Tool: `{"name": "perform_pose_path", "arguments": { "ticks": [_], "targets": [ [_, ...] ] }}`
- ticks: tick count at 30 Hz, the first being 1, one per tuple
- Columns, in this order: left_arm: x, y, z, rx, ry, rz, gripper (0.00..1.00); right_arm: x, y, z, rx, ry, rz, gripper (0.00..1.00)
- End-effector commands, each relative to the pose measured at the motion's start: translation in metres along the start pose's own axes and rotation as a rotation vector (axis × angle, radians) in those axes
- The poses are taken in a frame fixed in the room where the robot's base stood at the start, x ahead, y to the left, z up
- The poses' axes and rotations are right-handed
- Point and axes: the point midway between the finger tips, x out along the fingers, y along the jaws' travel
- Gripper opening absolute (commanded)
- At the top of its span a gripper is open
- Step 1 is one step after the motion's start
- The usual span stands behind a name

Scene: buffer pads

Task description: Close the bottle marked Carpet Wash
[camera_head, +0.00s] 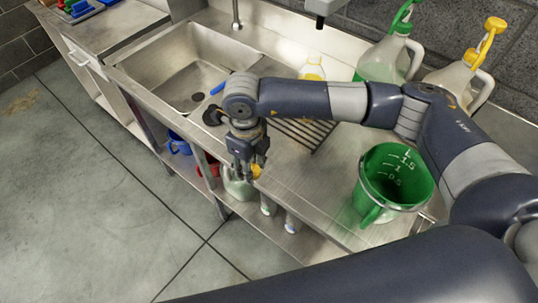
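My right gripper (247,170) points down at the front edge of the steel counter, on an arm that comes in from the right. A pale bottle (240,189) is directly below and behind its fingers. A yellow cap or top (257,171) shows beside the fingertips, partly hidden by them. I cannot tell whether the fingers touch it or how far they are apart. No label can be read, so I cannot tell which bottle is marked Carpet Wash. My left gripper is not in view.
A green measuring bucket (372,212) stands on the counter (318,190) at right. Jugs with a green pump (385,58) and a yellow pump (458,77) stand behind. A yellow-labelled bottle (313,70) is near the sink (190,65).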

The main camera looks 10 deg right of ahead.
Motion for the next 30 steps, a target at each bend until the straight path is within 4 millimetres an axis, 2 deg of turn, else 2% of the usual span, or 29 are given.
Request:
{"name": "perform_pose_path", "arguments": {
  "ticks": [1, 3, 10, 25, 30],
  "targets": [
    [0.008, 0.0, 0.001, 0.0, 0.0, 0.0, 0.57, 0.002, 0.012, 0.004, -0.006, -0.003, 0.001, 0.28],
    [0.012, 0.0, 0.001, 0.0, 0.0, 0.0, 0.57, 0.0, 0.024, 0.006, -0.003, -0.003, 0.0, 0.28],
    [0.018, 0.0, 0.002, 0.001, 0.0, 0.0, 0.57, -0.004, 0.045, 0.01, 0.001, -0.001, 0.0, 0.28],
    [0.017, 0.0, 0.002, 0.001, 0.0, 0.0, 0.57, -0.005, 0.047, 0.01, -0.006, 0.0, 0.0, 0.28],
    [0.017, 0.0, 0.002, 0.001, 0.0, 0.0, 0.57, -0.01, 0.038, 0.002, -0.13, 0.0, -0.003, 0.28]
  ]
}}
